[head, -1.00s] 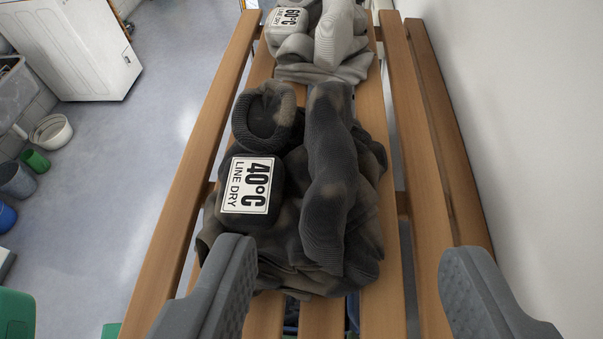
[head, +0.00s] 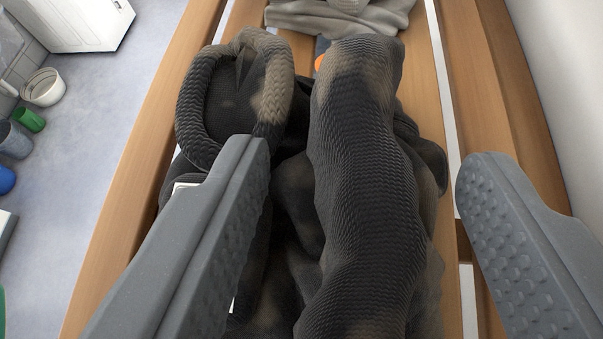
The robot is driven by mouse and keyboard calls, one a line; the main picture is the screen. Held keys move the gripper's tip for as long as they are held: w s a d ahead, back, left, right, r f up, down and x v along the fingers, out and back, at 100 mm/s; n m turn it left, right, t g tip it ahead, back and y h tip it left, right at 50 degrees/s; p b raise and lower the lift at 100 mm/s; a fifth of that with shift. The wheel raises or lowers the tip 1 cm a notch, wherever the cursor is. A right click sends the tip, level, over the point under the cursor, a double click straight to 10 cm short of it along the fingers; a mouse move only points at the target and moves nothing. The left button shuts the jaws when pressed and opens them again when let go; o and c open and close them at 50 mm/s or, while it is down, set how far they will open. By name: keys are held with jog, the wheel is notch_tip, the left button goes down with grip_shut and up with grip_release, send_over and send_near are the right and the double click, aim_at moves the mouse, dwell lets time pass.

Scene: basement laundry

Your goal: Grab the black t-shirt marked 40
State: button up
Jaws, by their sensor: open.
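The black t-shirt (head: 365,180) lies crumpled on the slatted wooden bench, with brownish patches and a thick raised fold running lengthwise. Its rolled collar loop (head: 235,85) is at upper left. My gripper (head: 365,165) is open, its fingers on either side of the raised fold. The left finger overlaps the shirt in the picture and hides most of the white label, of which only slivers show. The right finger is to the right of the shirt, over the bench slats. Nothing is held between the fingers.
A grey garment (head: 345,15) lies farther along the wooden bench (head: 135,190). A white wall (head: 565,80) rises close on the right. On the floor at left are a white appliance (head: 75,20), a white basin (head: 43,87) and a green cup (head: 29,119).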

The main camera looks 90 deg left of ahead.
jog(key=shift+x, duration=1)
grip_shut()
jog(key=shift+r, duration=0.1)
